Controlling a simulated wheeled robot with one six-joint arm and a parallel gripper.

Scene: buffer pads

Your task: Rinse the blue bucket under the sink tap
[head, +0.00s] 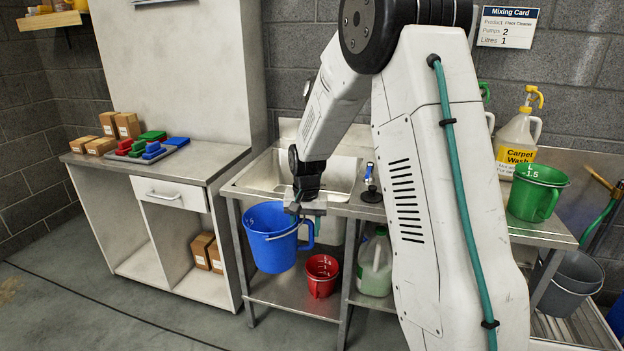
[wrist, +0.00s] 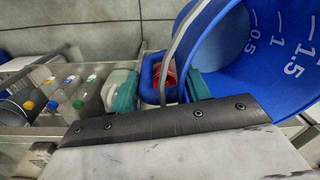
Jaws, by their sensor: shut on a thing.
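The blue bucket (head: 272,240) hangs in front of the sink's front edge, below rim height. My gripper (head: 306,204) is shut on its blue side handle (head: 306,236). In the wrist view the teal fingertips of my gripper (wrist: 162,92) stand either side of the handle, and the bucket's inner wall (wrist: 290,40) shows white marks 0.5, 1 and 1.5.
A red bucket (head: 322,276) and a whitish jug (head: 375,265) stand on the lower shelf. A green bucket (head: 537,192) and a Carpet Wash bottle (head: 517,140) stand on the right counter. A grey bucket (head: 570,283) sits lower right. Floor at front left is clear.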

